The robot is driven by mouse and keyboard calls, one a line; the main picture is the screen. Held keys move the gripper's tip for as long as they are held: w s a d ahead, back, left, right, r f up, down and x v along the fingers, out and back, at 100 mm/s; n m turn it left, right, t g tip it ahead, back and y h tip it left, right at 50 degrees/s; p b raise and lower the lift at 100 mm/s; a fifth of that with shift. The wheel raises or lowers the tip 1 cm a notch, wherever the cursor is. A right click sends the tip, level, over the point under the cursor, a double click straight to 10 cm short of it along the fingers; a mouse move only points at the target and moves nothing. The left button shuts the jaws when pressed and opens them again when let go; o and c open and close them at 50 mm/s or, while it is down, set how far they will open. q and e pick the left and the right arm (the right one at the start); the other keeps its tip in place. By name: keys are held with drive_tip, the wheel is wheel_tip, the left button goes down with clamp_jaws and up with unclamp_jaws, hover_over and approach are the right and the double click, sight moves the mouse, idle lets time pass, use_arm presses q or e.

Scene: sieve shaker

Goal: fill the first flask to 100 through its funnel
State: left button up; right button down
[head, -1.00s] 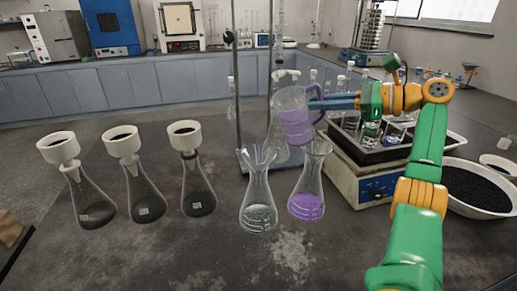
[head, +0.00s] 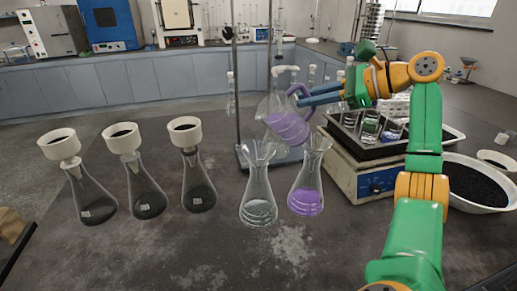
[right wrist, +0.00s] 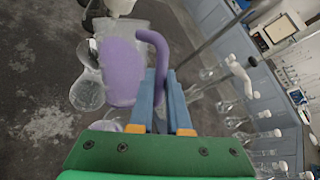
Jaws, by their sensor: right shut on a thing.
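A clear jug (head: 284,125) of purple liquid is tilted with its lip toward the left. My right gripper (head: 302,98) is shut on the jug's handle; the jug and its handle also fill the middle of the right wrist view (right wrist: 125,72). One glass flask (head: 258,205) with a funnel (head: 257,153) holds clear liquid; the jug's lip is above this funnel. Another flask (head: 306,192) with a funnel (head: 316,150), to its right, holds purple liquid. I cannot make out a falling stream. My left gripper is not in view.
Three dark-filled flasks with white cups (head: 184,131) stand at left. A stand with a rod (head: 236,90) is just behind the funnels. A boxy device (head: 358,180) with a tray of glassware and a bowl of black grains (head: 478,186) are at right. The front bench is clear.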

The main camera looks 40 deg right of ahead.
drive_tip(key=shift+w+r, duration=0.1)
drive_tip(key=shift+w, duration=0.1)
drive_tip(key=shift+s+a+r, duration=0.15)
drive_tip(key=shift+p, duration=0.35)
drive_tip(key=shift+r+h, duration=0.15)
drive_tip(key=shift+h, duration=0.15)
drive_tip(key=shift+w+a+r+n+g+p, duration=0.2)
drive_tip(key=shift+a+r+n+g+p, duration=0.1)
drive_tip(key=shift+n+g+p, duration=0.15)
idle(0.6)
drive_tip(key=shift+w+a+r+n+g+h+p, duration=0.1)
drive_tip(key=shift+a+n+g+h+p, duration=0.25)
drive_tip(key=shift+h, duration=0.25)
idle(3.3)
drive_tip(key=shift+d, duration=0.1)
